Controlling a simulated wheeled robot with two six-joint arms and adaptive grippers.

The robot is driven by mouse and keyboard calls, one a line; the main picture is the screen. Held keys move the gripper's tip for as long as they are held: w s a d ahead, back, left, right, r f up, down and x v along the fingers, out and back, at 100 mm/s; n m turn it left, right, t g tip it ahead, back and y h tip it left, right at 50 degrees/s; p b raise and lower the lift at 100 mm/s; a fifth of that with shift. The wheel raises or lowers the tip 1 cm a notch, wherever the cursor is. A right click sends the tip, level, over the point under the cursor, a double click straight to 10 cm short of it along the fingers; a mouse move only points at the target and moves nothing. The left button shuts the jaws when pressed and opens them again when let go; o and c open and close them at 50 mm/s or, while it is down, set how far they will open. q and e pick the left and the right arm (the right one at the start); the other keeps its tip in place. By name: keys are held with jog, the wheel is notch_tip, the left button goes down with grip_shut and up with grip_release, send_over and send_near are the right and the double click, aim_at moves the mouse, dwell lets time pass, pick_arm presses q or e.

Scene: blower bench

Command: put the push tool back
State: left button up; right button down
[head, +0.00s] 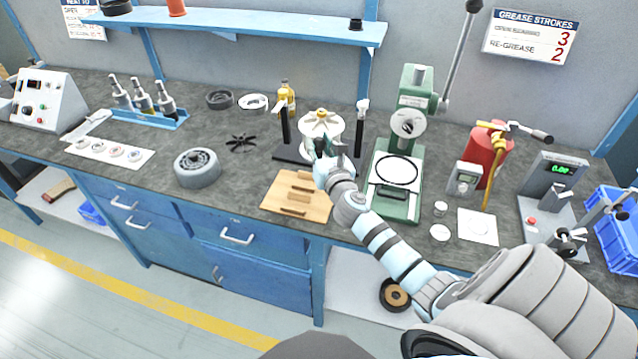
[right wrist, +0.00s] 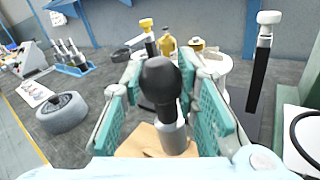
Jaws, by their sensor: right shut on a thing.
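The push tool (right wrist: 160,82) shows in the right wrist view as a black rounded knob above a grey metal collar, between the teal finger pads of my right gripper (right wrist: 163,98). In the head view my right gripper (head: 326,160) is over the bench, just behind the wooden block, and hides most of the tool. The slotted wooden block (head: 283,204) lies near the bench's front edge; part of it shows below the tool in the wrist view. The tool's lower end is hidden, so I cannot tell whether it touches anything. My left gripper is out of view.
A black two-post stand (head: 284,130) holding a cream wheel (head: 320,122) is close behind my gripper. A green press (head: 392,190) stands just right. A grey round housing (head: 197,167) and a black fan (head: 241,142) lie left. Bare bench lies left of the block.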

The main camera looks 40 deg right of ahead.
notch_tip(320, 180, down, 11)
jog(key=b, duration=0.6)
jog(key=shift+r, duration=0.35)
jog(key=shift+f, duration=0.25)
jog(key=c, duration=1.2)
grip_release()
jog(key=shift+r, duration=0.1)
jog(key=shift+c, duration=0.2)
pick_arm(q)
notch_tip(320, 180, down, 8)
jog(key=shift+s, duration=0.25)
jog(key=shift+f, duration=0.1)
